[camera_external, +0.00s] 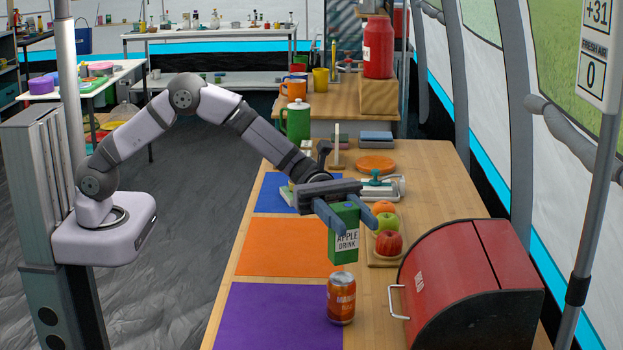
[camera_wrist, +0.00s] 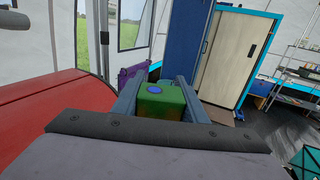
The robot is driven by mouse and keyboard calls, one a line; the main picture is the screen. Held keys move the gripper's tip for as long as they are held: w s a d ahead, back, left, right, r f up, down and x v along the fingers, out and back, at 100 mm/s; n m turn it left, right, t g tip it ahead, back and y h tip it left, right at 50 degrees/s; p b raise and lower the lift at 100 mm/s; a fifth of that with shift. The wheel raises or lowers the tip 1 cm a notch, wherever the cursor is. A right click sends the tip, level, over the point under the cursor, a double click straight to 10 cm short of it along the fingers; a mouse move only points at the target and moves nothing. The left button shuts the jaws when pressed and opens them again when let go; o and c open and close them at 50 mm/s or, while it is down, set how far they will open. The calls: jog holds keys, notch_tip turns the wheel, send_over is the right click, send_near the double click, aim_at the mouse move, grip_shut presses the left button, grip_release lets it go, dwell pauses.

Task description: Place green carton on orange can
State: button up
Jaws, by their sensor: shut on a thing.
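The green carton (camera_external: 343,248), labelled "APPLE DRINK", is upright between the fingers of my gripper (camera_external: 347,217), which is shut on it. The carton's green top with a blue cap (camera_wrist: 155,95) shows between the two fingers in the wrist view, where my gripper (camera_wrist: 160,88) also appears. The orange can (camera_external: 341,298) stands upright on the counter at the front, on or beside the edge of the purple mat. In the external view the carton appears above the can with a small gap between them. The can is not visible in the wrist view.
A red bread bin (camera_external: 470,285) with a handle stands right of the can. A board with fruit (camera_external: 388,243) lies behind it. The orange mat (camera_external: 285,248) and purple mat (camera_external: 265,318) are otherwise clear. A green pot (camera_external: 296,122) stands farther back.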

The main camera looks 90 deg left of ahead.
aim_at(348, 234)
jog(key=shift+f, duration=1.75)
jog(key=shift+f, duration=0.1)
jog(key=shift+f, duration=0.15)
jog(key=o, duration=1.2)
jog(key=shift+r, duration=0.25)
jog(key=b+v, duration=0.1)
jog(key=v, duration=1.1)
jog(key=shift+b, duration=0.35)
